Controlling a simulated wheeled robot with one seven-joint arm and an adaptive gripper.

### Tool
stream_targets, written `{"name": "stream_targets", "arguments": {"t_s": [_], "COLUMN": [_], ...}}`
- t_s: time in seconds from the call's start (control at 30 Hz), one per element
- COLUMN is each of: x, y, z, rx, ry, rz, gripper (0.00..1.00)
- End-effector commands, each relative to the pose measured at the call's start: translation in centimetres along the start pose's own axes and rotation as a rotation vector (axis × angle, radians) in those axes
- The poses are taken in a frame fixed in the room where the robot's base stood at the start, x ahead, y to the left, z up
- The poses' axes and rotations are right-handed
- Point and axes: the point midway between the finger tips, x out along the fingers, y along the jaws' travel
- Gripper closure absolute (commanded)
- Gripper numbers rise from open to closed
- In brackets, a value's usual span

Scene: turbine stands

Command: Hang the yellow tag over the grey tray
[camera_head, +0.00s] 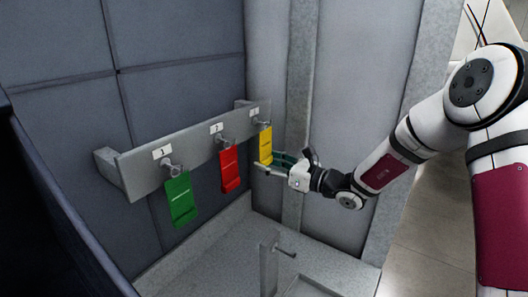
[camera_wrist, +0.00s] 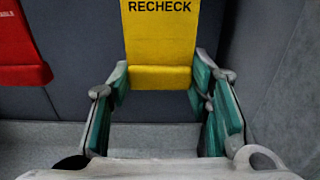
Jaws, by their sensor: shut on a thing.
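The yellow tag (camera_head: 265,143) hangs at the third hook, at the right end of the wall rail, in the head view. In the wrist view the yellow tag (camera_wrist: 160,50) shows its lower part with the word RECHECK. My gripper (camera_head: 270,165) is shut on its lower end, with a green-padded finger on each side. The tag's top and its hook are out of the wrist view. The grey tray (camera_head: 308,288) is partly visible at the bottom of the head view, beside an upright grey post with a short peg (camera_head: 285,252).
The grey rail (camera_head: 140,168) carries numbered labels and hooks. A green tag (camera_head: 180,200) hangs at hook 1 and a red tag (camera_head: 230,170) at hook 2, left of the yellow one. A grey wall panel (camera_head: 345,120) stands close on the right. The floor below the tags is clear.

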Motion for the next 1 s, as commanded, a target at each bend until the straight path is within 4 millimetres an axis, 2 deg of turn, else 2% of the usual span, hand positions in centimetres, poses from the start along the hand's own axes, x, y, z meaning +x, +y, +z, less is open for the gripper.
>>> {"name": "stream_targets", "arguments": {"t_s": [0.57,1.0], "x": [-0.9,-3.1], "y": [0.0,0.0], "z": [0.0,0.1], "rx": [0.0,0.0], "ry": [0.001,0.001], "rz": [-0.001,-0.001], "gripper": [1.0,1.0]}}
